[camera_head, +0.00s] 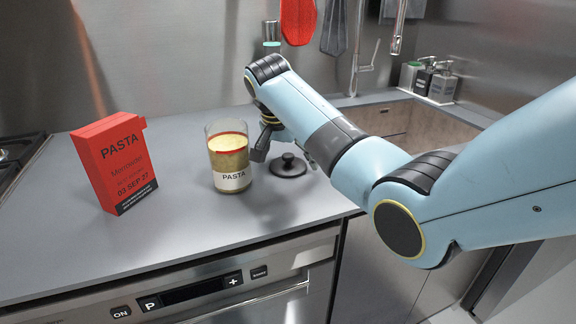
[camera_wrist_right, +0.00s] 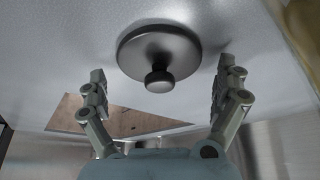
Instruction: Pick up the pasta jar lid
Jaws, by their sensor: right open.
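The pasta jar lid (camera_head: 288,166) is a dark round disc with a knob, lying flat on the grey counter just right of the pasta jar (camera_head: 229,158). In the right wrist view the lid (camera_wrist_right: 158,50) shows at top centre with its knob towards me. My right gripper (camera_wrist_right: 160,90) is open, its two fingers apart on either side of the knob, not closed on it. In the head view the right gripper (camera_head: 287,150) is over the lid, partly hidden by my right arm. The jar is clear, filled, and has no lid on it. My left gripper is not in view.
A red pasta box (camera_head: 115,163) stands left of the jar on the counter (camera_head: 160,240). A sink (camera_head: 425,125) lies behind my right arm, with soap bottles (camera_head: 442,85) at its far corner. The counter front between box and jar is clear.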

